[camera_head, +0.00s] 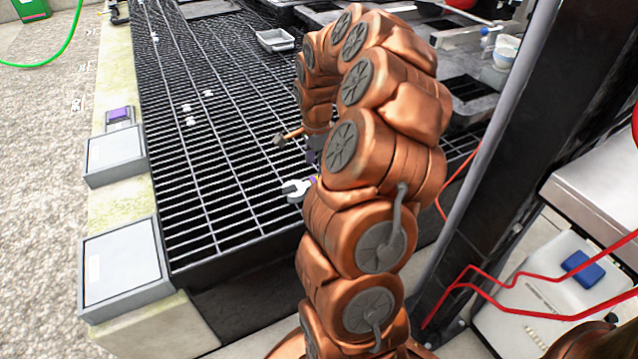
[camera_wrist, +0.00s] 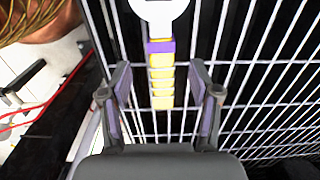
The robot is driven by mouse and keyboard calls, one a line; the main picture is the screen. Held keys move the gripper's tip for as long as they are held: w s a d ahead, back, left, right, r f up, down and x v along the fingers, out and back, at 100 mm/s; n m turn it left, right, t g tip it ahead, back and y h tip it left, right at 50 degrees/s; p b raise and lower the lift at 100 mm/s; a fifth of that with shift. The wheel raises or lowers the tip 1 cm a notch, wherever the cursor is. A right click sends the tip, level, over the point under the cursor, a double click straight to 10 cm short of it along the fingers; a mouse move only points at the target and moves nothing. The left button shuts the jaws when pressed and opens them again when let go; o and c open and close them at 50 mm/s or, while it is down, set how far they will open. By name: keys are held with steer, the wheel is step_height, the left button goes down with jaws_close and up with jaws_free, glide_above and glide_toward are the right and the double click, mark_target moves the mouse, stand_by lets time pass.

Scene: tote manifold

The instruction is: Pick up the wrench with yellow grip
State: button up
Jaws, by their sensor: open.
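The wrench with yellow grip (camera_wrist: 161,75) lies on a black metal grating (camera_head: 215,150). In the wrist view its pale open head points to the top, with a purple band below it and yellow segments along the grip. In the head view only its silver head (camera_head: 296,190) and a bit of purple and yellow show; my arm hides the rest. My gripper (camera_wrist: 160,68) is open. In the wrist view its two fingers stand on either side of the yellow grip with gaps on both sides. I cannot tell its height above the grip. In the head view my arm mostly hides the gripper.
A small grey tray (camera_head: 275,41) and small white pieces (camera_head: 190,121) are on the grating. Grey boxes (camera_head: 120,268) line the left ledge. A dark post (camera_head: 520,150) stands right of my arm, near red cables (camera_head: 540,315).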

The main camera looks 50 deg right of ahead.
steer(key=f, duration=0.1)
steer(key=f+b, duration=0.1)
steer(key=f, duration=0.3)
steer(key=shift+s+d, duration=0.1)
steer(key=shift+d, duration=0.3)
jaws_close()
